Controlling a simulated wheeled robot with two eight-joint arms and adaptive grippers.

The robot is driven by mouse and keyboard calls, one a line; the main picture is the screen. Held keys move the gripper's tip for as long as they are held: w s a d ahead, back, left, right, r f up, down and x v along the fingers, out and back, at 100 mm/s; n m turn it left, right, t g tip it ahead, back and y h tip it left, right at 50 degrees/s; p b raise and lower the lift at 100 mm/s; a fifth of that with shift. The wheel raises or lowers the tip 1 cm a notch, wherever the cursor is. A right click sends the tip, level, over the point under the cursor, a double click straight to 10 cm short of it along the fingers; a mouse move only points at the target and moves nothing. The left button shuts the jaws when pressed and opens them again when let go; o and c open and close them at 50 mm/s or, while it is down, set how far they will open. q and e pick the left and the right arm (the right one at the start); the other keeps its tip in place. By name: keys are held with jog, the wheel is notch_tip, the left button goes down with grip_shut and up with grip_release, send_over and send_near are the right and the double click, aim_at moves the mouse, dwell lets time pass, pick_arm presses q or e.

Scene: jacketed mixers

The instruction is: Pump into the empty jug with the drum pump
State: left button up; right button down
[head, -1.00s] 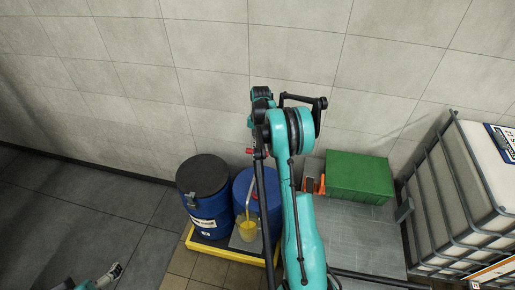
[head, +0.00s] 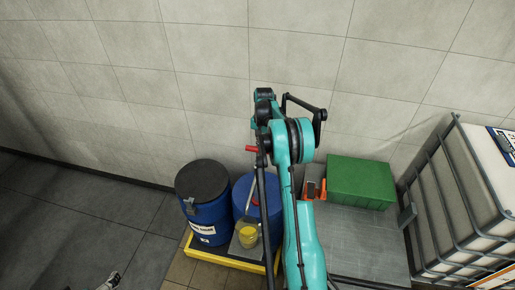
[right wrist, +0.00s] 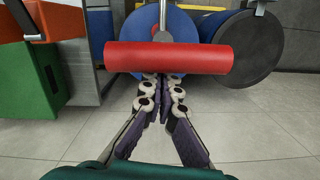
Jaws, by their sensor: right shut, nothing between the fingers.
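The drum pump's red handle (head: 251,149) shows above the blue drum (head: 243,190), left of my right arm. A grey pump tube (head: 250,190) slants down toward the jug. The jug (head: 247,237) looks yellow inside and stands on the front of the yellow-edged platform. In the right wrist view, the red handle (right wrist: 168,57) lies crosswise just beyond my right gripper (right wrist: 161,84). The right gripper is shut and empty, its tips at the handle's lower edge; contact is unclear. My left gripper (head: 110,281) barely shows at the bottom edge; its jaws are unclear.
A second blue drum with a black lid (head: 203,178) stands left of the pump drum. The yellow platform edge (head: 232,262) runs in front. A green box (head: 360,182) and an orange item (head: 315,189) stand right. A caged white tank (head: 470,190) is far right.

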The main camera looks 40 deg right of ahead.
notch_tip(320, 180, up, 12)
jog(key=d, duration=0.1)
jog(key=shift+w+d+f, duration=0.15)
jog(key=shift+w+f, duration=0.05)
jog(key=shift+w, duration=0.15)
dwell(1.5)
jog(key=s+a+n+t+h+b, duration=0.1)
jog(key=s+a+n+t+b, duration=0.2)
jog(key=a+b, duration=0.5)
jog(key=s+a+n+h+b, duration=0.1)
jog(key=s+a+n+b, duration=0.25)
jog(key=a, duration=0.85)
jog(key=s+a+f+n+t+y+b, duration=0.1)
jog(key=s+a+f+n+t+b, duration=0.3)
jog(key=s+a+f+b, duration=0.8)
jog(key=s+a+f+n, duration=0.2)
jog(key=s+a+f, duration=0.1)
jog(key=s+f, duration=0.3)
jog(key=shift+s+t, duration=0.4)
